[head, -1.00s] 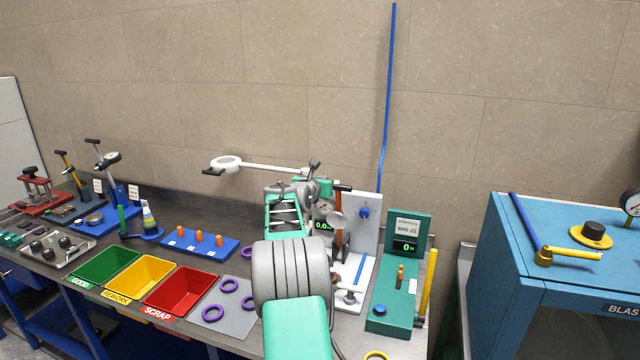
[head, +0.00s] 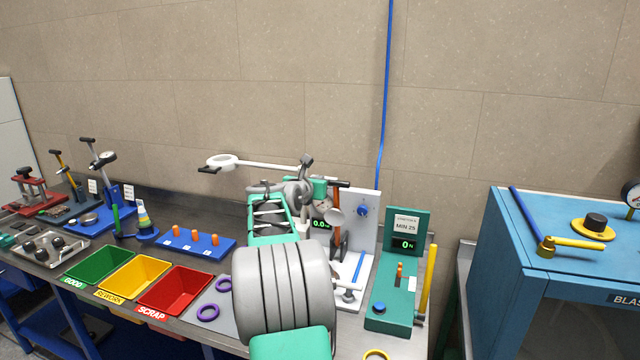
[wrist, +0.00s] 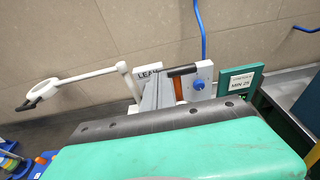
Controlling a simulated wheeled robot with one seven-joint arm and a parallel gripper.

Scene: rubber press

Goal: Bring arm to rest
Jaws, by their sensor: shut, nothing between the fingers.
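My arm rises from the bottom middle of the head view, with a green link, a grey ribbed joint and a second green link, over the right part of the bench. Its far end, with my gripper (head: 306,163), is small and partly hidden by my own links, in front of the leak tester (head: 362,235). The gripper looks shut and holds nothing that I can see.
A white ring on an arm (head: 222,161) reaches out left of my gripper. A green force tester (head: 390,312) stands right of my arm, a blue blast cabinet (head: 480,290) farther right. Green, yellow and red bins (head: 172,292) and purple rings (head: 208,313) lie to the left.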

